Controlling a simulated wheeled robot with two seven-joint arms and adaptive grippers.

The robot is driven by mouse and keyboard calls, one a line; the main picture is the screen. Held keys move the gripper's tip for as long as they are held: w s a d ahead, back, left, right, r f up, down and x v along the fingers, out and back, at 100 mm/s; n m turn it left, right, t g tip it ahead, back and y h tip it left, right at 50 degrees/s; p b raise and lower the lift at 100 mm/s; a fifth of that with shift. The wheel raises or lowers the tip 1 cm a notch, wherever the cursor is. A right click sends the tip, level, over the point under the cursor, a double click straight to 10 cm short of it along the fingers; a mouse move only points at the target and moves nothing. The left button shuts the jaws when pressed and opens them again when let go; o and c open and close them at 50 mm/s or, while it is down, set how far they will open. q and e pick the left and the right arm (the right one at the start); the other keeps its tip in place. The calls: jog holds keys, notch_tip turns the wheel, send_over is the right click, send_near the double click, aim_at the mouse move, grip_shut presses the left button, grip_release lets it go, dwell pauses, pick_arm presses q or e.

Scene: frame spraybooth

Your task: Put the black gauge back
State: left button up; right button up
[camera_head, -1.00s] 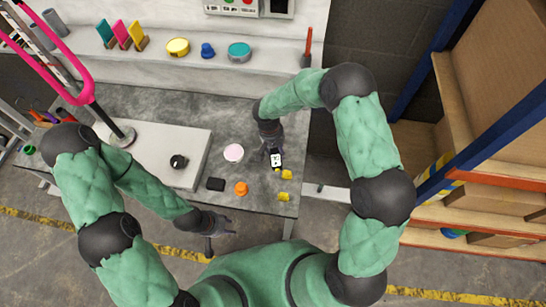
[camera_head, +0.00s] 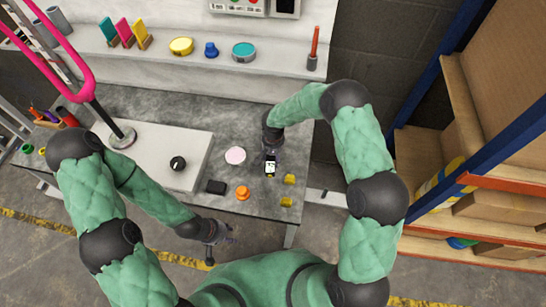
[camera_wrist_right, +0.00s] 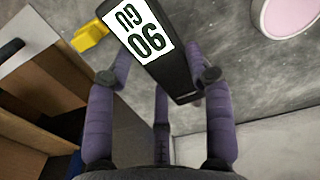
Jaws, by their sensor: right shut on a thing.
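The black gauge (camera_wrist_right: 178,76) has a white label reading "90 GU" and is held between the fingers of my right gripper (camera_wrist_right: 160,82). In the head view the gauge (camera_head: 270,168) shows its white label over the right part of the grey worktop, beside the pink-white disc (camera_head: 235,155). Whether it touches the worktop I cannot tell. My left gripper (camera_head: 225,233) hangs in front of the worktop's near edge, away from the gauge; its fingers are too small to read.
A black block (camera_head: 216,187), an orange knob-like piece (camera_head: 242,193) and two yellow pieces (camera_head: 289,179) lie near the front edge. A white panel (camera_head: 150,155) bears a black knob (camera_head: 178,163). The back ledge (camera_head: 270,62) holds coloured items. Shelving (camera_head: 475,180) stands at right.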

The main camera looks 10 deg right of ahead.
jog(key=shift+f+b, duration=2.75)
jog(key=shift+f, duration=0.6)
jog(key=shift+f+b, duration=0.55)
jog(key=o, duration=1.5)
jog(key=shift+c, duration=0.2)
notch_tip(320, 180, up, 12)
jog(key=shift+f, duration=0.1)
jog(key=shift+s, duration=0.1)
